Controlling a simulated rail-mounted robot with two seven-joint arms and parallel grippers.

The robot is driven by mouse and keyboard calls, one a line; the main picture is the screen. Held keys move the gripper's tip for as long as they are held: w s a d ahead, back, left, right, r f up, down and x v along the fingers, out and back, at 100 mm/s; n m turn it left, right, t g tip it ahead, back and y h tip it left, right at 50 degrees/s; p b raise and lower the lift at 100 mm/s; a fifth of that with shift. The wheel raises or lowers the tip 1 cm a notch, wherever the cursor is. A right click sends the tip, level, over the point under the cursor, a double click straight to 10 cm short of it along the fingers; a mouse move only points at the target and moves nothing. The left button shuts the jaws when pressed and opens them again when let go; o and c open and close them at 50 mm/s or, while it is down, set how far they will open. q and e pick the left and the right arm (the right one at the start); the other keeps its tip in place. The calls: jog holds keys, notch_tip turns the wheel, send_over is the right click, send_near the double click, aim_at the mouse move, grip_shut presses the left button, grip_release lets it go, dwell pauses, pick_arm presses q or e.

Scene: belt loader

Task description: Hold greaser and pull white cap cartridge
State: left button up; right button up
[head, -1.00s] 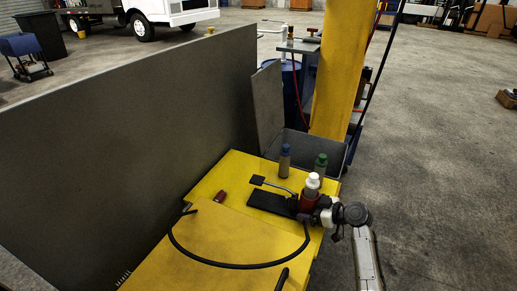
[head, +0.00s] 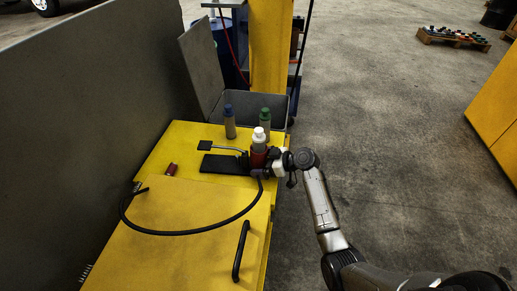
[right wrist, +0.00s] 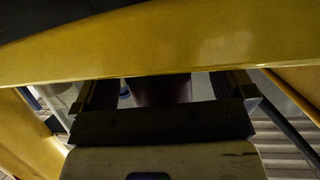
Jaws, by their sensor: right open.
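The greaser stands at the far right corner of the yellow cart top, with a red body (head: 258,159), a black foot plate (head: 222,164) and a lever (head: 229,149). The white cap cartridge (head: 260,137) sits upright in the red body. My right gripper (head: 271,157) is at the right side of the red body. In the right wrist view the jaws are apart, with a dark reddish shape (right wrist: 160,90) between them, seemingly the greaser body. Contact cannot be told. A blue cap cartridge (head: 229,122) and a green cap cartridge (head: 265,122) stand behind. My left gripper is out of view.
A black hose (head: 185,233) loops over the yellow cart top (head: 180,205). A small red item (head: 171,169) lies at its left. A grey panel (head: 80,130) stands on the left, an open grey bin (head: 262,101) behind.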

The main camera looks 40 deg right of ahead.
jog(key=v, duration=1.2)
jog(key=shift+w+f, duration=0.1)
jog(key=shift+f, duration=0.05)
